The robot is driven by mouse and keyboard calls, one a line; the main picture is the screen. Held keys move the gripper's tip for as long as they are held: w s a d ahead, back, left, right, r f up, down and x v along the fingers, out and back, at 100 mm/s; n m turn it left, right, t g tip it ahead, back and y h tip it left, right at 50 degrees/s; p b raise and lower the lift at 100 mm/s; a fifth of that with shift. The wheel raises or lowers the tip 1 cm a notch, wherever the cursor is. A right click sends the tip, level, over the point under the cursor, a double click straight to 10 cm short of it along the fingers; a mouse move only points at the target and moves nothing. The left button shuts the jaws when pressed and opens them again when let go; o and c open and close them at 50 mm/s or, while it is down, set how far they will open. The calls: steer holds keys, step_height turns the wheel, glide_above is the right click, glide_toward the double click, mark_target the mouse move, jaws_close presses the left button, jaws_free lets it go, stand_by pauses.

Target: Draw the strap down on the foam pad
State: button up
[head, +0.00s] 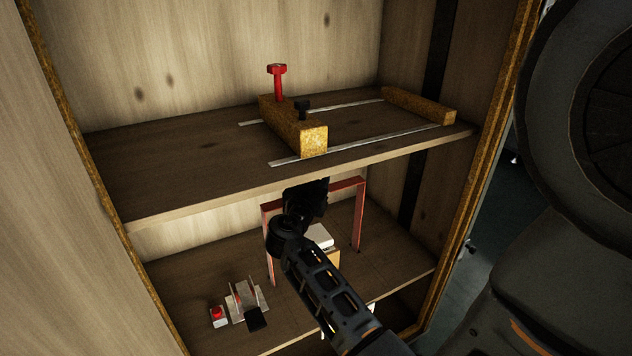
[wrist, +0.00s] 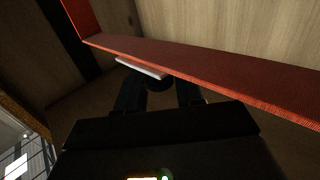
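The red strap (head: 344,186) stands as an arch on the lower shelf, with a leg on each side and a flat top span. In the wrist view the strap (wrist: 200,68) runs across the picture, sloping down to the right. A white pad (head: 319,236), likely the foam pad, lies on a yellowish block under the arch. Its pale edge (wrist: 140,68) shows just below the strap in the wrist view. My gripper (head: 318,188) is at the arch's top span, under the upper shelf. Its fingers (wrist: 160,88) are apart; whether they touch the strap is unclear.
The upper shelf (head: 190,183) hangs close above my gripper, bearing a wooden block with a red knob (head: 277,70) and two metal rails. On the lower shelf, a red button (head: 217,313) and a metal bracket (head: 246,298) stand at the left.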

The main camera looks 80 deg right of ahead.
mark_target(316, 234)
jaws_close()
stand_by(0.3)
step_height(316, 234, down, 15)
steer(key=b, duration=1.7)
steer(key=shift+o, duration=1.4)
jaws_free()
steer(key=shift+r, duration=0.1)
steer(key=a, duration=0.7)
steer(key=shift+w+a+p, duration=0.35)
steer(key=shift+w+a, duration=0.05)
steer(key=shift+w, duration=0.05)
